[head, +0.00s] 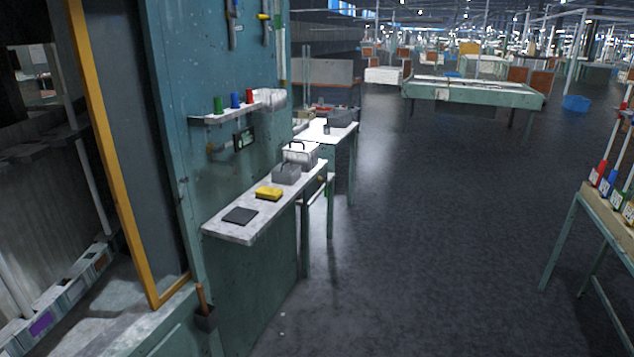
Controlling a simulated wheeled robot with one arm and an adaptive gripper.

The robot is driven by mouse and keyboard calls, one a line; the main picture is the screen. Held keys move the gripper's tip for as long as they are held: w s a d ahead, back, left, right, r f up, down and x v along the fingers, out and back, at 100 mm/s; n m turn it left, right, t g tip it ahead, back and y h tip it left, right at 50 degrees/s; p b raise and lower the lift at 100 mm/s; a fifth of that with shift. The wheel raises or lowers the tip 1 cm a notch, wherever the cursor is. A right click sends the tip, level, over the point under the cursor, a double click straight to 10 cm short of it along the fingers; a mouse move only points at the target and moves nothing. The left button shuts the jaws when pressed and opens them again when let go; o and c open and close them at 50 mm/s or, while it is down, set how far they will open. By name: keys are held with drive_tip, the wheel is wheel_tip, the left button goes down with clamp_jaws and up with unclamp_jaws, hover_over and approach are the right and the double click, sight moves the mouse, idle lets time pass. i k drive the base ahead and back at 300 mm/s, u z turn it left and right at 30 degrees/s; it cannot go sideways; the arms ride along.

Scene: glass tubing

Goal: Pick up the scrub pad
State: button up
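A small yellow block with a darker lower edge (269,193), like a scrub sponge, lies on the narrow grey shelf (232,233) fixed to the teal wall. A flat dark square pad (240,216) lies nearer, close to the shelf's front end and apart from the yellow block. I cannot tell for certain which of the two is the scrub pad. Both are uncovered. My gripper is not in view.
Behind the yellow block stand a grey box (286,174) and a white-and-grey handled box (300,154). A small upper shelf (212,119) holds coloured items. A yellow post (115,150) stands left. The dark floor (410,250) right of the shelf is clear.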

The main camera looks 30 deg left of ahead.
sight(275, 195)
drive_tip(key=u, duration=0.25)
drive_tip(key=i, duration=1.6)
drive_tip(key=u, duration=1.5)
drive_tip(key=i, duration=0.8)
drive_tip(key=u, duration=1.35)
drive_tip(key=i, duration=0.5)
drive_tip(key=u, duration=0.25)
